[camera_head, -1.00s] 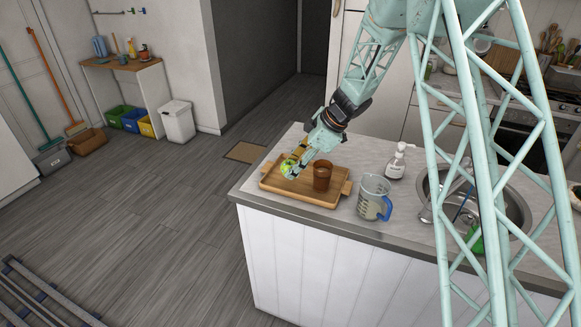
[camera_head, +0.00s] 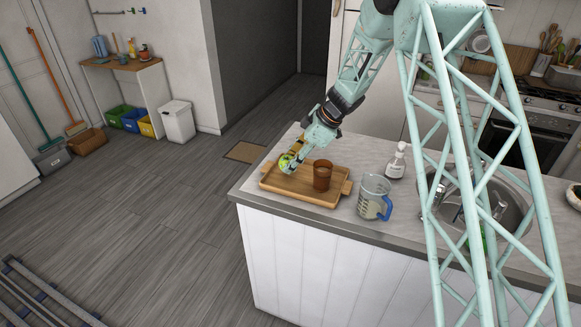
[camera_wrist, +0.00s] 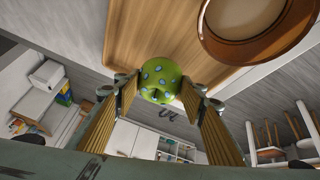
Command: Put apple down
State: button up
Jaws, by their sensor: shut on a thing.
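A green apple with pale blue spots shows in the wrist view (camera_wrist: 160,82) and at the left part of the wooden tray in the head view (camera_head: 284,161). My gripper (camera_head: 288,163) is shut on the apple, with one finger on each side of it; the fingertips also show in the wrist view (camera_wrist: 158,88). The apple is at or just above the tray (camera_head: 318,200); I cannot tell whether it touches. The gripper hides part of the apple in the head view. A brown cup (camera_head: 322,176) stands on the tray to the right of the apple.
A measuring jug (camera_head: 373,197) with a blue handle stands right of the tray. A soap bottle (camera_head: 397,161) stands behind it, and a sink (camera_head: 515,212) lies further right. The worktop's left edge is close to the tray.

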jog(key=shift+f, duration=1.25)
jog(key=shift+f, duration=0.1)
jog(key=o, duration=0.9)
jog(key=p+v, duration=0.1)
jog(key=v, duration=1.1)
